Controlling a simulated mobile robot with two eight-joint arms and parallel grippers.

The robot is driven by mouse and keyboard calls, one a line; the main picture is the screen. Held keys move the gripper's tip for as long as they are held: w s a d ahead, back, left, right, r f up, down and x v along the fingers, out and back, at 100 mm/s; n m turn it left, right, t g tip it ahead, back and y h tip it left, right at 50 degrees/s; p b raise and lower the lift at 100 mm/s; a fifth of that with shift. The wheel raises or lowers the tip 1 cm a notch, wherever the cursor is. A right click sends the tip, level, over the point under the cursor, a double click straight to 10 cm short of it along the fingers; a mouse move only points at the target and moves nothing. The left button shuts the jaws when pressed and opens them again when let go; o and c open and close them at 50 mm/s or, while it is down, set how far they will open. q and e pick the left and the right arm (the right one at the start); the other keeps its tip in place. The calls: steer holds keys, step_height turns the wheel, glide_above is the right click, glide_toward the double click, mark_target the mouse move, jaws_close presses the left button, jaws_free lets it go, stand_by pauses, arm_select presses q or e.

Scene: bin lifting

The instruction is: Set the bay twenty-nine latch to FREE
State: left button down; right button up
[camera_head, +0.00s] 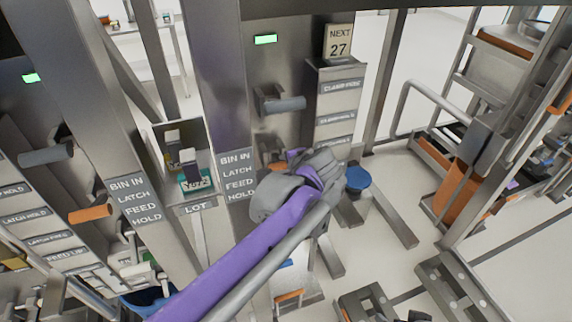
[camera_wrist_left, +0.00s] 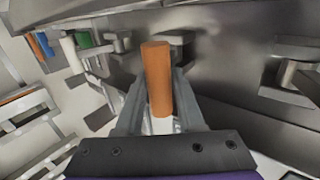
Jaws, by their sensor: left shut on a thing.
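My left gripper (camera_head: 288,166) reaches to the front of the middle bay post in the head view. In the left wrist view, my left gripper (camera_wrist_left: 160,86) is shut on an orange latch handle (camera_wrist_left: 157,66), with a finger on either side. The gripper and wrist hide most of this handle in the head view. A grey handle (camera_head: 283,104) sticks out above it on the same post. No readable bay number twenty-nine shows, and the latch's set position cannot be read. My right gripper is not in view.
A sign (camera_head: 339,42) reads NEXT 27. A label plate (camera_head: 238,175) lists BIN IN, LATCH, FEED, HOLD. The neighbouring bay at left has another orange handle (camera_head: 90,214) and a grey handle (camera_head: 46,155). A LOT tray (camera_head: 198,206) stands between the bays. A metal frame stands at right.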

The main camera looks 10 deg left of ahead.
arm_select(q)
steer(key=shift+s+d+f, duration=0.1)
steer(key=shift+s+f, duration=0.05)
steer(key=shift+f, duration=0.15)
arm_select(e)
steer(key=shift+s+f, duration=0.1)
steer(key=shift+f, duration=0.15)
arm_select(q)
step_height(320, 180, down, 9)
steer(key=t+y+b, duration=0.3)
steer(key=t+b, duration=0.1)
steer(key=b, duration=0.2)
steer(key=shift+s+r+t+b, duration=0.2)
steer(key=shift+t+b, duration=0.1)
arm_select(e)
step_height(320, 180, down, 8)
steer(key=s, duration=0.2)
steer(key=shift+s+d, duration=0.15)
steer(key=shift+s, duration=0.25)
arm_select(q)
steer(key=shift+f, duration=0.1)
steer(key=c, duration=0.8)
jaws_free()
steer(key=shift+o, duration=1.4)
steer(key=shift+w, duration=0.15)
steer(key=shift+w+f, duration=0.1)
steer(key=shift+w, duration=0.05)
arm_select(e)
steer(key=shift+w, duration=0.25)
